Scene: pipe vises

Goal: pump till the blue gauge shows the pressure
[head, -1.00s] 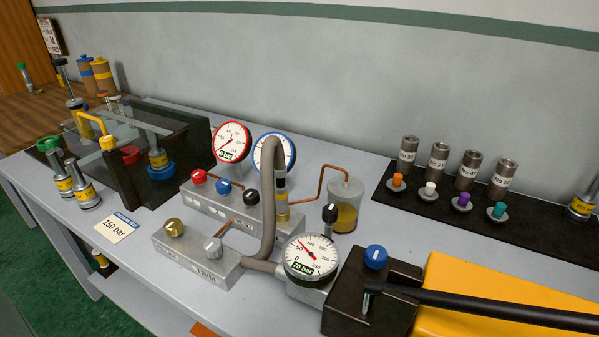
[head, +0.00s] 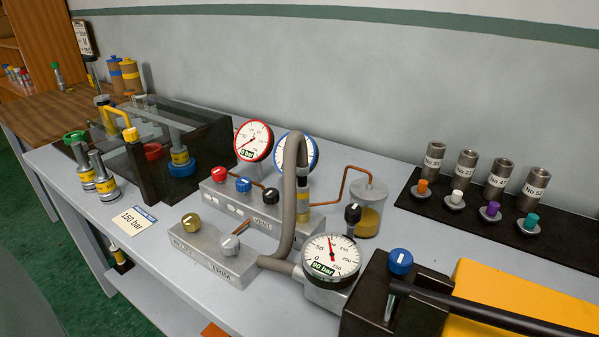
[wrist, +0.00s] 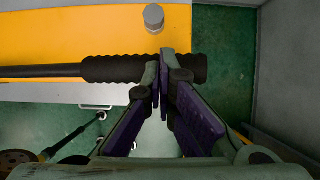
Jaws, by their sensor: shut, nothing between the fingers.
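The blue-rimmed gauge (head: 312,143) stands behind a grey hose that hides its reading. The red-rimmed gauge (head: 253,141) reads 0 bar. A front gauge (head: 333,255) beside the pump reads 90 bar. The pump has a dark block with a blue knob (head: 400,262), a yellow body (head: 535,306) and a long black lever (head: 470,311). In the wrist view, the lever's ribbed black grip (wrist: 112,69) crosses the picture. My gripper (wrist: 161,88) is shut and empty, its fingertips at the grip, overlapping it in the picture; I cannot tell whether they touch.
A card (head: 134,220) reads 150 bar. A valve block with red, blue and black knobs (head: 243,186) stands behind a trim block (head: 215,250). Several labelled cylinders and coloured plugs stand on a black mat (head: 411,200). Bare bench lies between card and blocks.

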